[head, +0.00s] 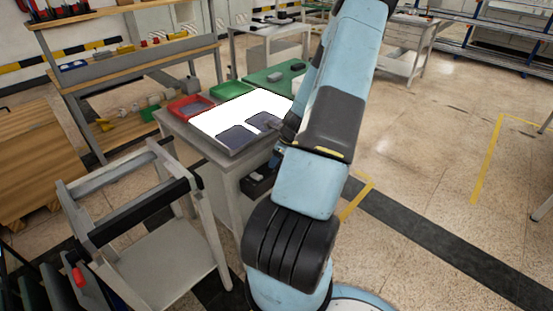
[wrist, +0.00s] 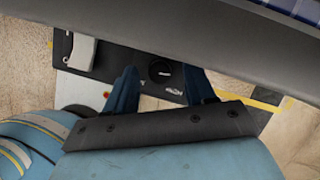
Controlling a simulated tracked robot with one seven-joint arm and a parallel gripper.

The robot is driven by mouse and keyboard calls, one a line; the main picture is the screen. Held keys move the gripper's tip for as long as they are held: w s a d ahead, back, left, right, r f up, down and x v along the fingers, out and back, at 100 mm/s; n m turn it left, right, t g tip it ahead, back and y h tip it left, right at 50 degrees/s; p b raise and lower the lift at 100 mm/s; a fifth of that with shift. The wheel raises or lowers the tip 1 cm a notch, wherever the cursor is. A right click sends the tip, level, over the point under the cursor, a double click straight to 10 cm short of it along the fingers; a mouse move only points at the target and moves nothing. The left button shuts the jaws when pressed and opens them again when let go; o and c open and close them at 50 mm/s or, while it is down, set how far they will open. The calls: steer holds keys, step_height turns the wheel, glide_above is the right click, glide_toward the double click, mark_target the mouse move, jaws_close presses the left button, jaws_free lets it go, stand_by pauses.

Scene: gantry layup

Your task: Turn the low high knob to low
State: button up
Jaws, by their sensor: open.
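In the wrist view a round black knob (wrist: 159,71) with a short pale mark sits on a black panel (wrist: 122,62). The mark lies nearly level in the picture. Small white lettering on the panel is too small to read. My gripper (wrist: 163,78) is open, with one finger left of the knob and the other right of it. I cannot tell whether either finger touches the knob. In the head view my arm hides the gripper and the knob. A dark box (head: 257,187) with a pale part on top shows beside my arm; it may be the same unit.
A pale handle-like block (wrist: 80,51) stands on the panel, left of the fingers. A wide grey bar (wrist: 200,35) crosses above the panel in the wrist view. In the head view a table (head: 180,128) with red and green trays stands behind my arm. A cart (head: 165,250) stands left.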

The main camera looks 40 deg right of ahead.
steer(key=v, duration=1.3)
steer(key=shift+s+d, duration=0.1)
steer(key=s+a+f+m+t+y, duration=0.1)
steer(key=s+a+f+t+y, duration=0.1)
steer(key=s+f, duration=0.35)
steer(key=s+a+f+m+t+y, duration=0.1)
steer(key=s+a+f, duration=0.15)
steer(key=f, duration=0.55)
steer(key=d+r+m+t+h, duration=0.2)
steer(key=d+r+t, duration=0.25)
steer(key=t, duration=0.25)
steer(key=shift+g, duration=0.3)
steer(key=shift+r+x, duration=0.2)
steer(key=shift+x, duration=6.15)
steer(key=shift+w, duration=0.1)
steer(key=c, duration=1)
steer(key=shift+n, duration=0.3)
